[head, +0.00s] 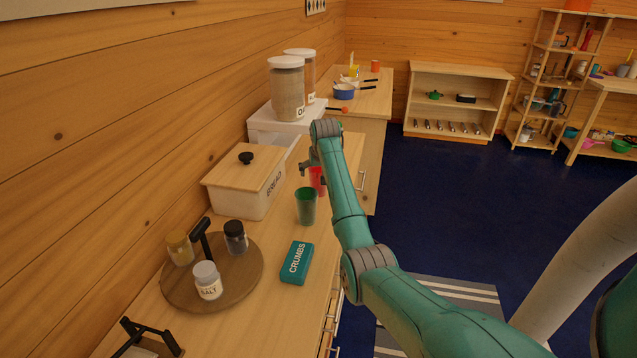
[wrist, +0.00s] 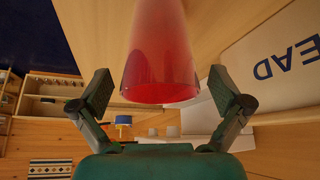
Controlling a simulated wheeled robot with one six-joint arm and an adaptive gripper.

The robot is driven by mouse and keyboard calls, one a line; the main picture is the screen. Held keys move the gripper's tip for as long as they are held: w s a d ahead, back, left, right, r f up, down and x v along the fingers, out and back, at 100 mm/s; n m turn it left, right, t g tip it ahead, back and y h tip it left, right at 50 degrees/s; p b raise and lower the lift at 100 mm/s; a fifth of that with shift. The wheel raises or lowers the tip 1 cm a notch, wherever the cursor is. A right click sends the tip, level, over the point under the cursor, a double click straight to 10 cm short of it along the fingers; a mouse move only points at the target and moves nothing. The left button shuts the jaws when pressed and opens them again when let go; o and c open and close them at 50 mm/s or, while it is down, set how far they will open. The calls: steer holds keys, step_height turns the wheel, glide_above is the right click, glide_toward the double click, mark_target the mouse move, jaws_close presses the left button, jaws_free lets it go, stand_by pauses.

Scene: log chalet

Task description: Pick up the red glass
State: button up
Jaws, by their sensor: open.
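The red glass (head: 318,181) stands on the wooden counter, behind the green glass (head: 306,206) in the head view and partly hidden by my arm. In the wrist view the red glass (wrist: 161,55) fills the top middle, its wide end toward the gripper. My gripper (wrist: 165,90) is open, with one finger on each side of the glass and a visible gap on both sides. In the head view my gripper (head: 306,168) is small and partly hidden by my wrist, close to the red glass.
A bread box (head: 236,205) stands left of the glass, close to the gripper. A teal crumbs tin (head: 297,263) and a round wooden tray (head: 238,285) with several jars are nearer on the counter (head: 150,318). Tall canisters (head: 287,92) stand on a white box behind.

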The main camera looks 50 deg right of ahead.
steer(key=shift+c, duration=0.3)
steer(key=c, duration=1.3)
steer(key=shift+o, duration=0.2)
